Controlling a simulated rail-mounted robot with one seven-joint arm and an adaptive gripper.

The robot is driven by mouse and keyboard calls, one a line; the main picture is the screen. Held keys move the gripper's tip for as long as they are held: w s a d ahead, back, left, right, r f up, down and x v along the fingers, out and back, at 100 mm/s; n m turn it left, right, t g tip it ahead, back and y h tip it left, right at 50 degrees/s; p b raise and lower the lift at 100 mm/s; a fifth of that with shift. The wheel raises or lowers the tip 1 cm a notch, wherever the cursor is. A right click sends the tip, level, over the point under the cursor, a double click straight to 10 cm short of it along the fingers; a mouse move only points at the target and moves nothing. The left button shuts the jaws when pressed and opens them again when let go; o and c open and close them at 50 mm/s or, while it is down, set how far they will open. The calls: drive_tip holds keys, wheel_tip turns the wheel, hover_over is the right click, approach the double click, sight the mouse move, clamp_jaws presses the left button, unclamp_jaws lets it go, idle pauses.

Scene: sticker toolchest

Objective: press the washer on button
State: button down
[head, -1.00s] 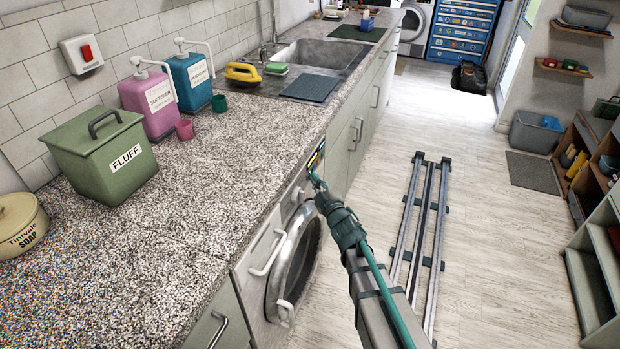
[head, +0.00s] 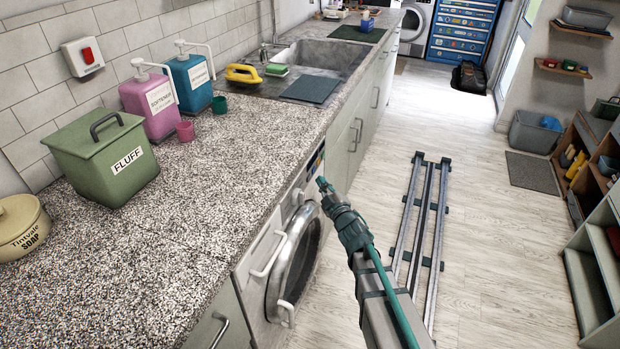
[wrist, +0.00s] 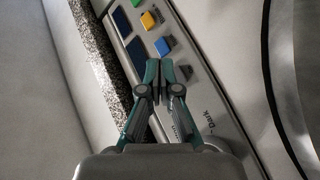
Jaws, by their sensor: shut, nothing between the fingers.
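The washer (head: 262,290) is built in under the counter, with a round door (head: 292,260) and a control panel (head: 309,176). In the wrist view the panel carries a green button (wrist: 137,3), a yellow button (wrist: 148,20) and a blue button (wrist: 163,46), with dark squares beside them. I cannot read which one is the on button. My gripper (wrist: 160,73) is shut and empty, its tips just below the blue button in the picture. In the head view my gripper (head: 322,185) is just right of the panel, apparently apart from it. Part of the panel is hidden behind the fingers.
The counter edge runs above the washer. On the counter stand a green FLUFF bin (head: 105,160), pink (head: 150,102) and blue (head: 192,80) pump bottles and a soap pot (head: 20,225). A red-switch box (head: 86,56) is on the wall. Floor rails (head: 425,220) lie right.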

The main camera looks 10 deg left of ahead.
drive_tip(key=d+p, duration=0.1)
drive_tip(key=d, duration=0.1)
drive_tip(key=s+d, duration=0.1)
drive_tip(key=d, duration=0.1)
drive_tip(key=shift+s+d+p, duration=0.1)
drive_tip(key=shift+d+p, duration=0.25)
drive_tip(key=s+d+f+m+g+h, duration=0.25)
drive_tip(key=d+f+m+h, duration=0.5)
drive_tip(key=d+f, duration=0.4)
drive_tip(key=s+d+f+m+g+h+p, duration=0.1)
drive_tip(key=s+d+f+m+g+h, duration=0.25)
drive_tip(key=s+f+g, duration=0.6)
drive_tip(key=s+d+f+m+g+p, duration=0.1)
drive_tip(key=s+f+g, duration=0.2)
drive_tip(key=s, duration=1.1)
drive_tip(key=s+d+f+m+g+y+p, duration=0.1)
drive_tip(key=s+f+g, duration=0.3)
drive_tip(key=s, duration=1)
drive_tip(key=s+d+f+m+g+p, duration=0.2)
drive_tip(key=s+f+g+p, duration=0.1)
drive_tip(key=s, duration=1.1)
drive_tip(key=shift+f+m+g+y, duration=0.3)
drive_tip(key=shift+f+m+g, duration=0.15)
drive_tip(key=shift+f, duration=0.45)
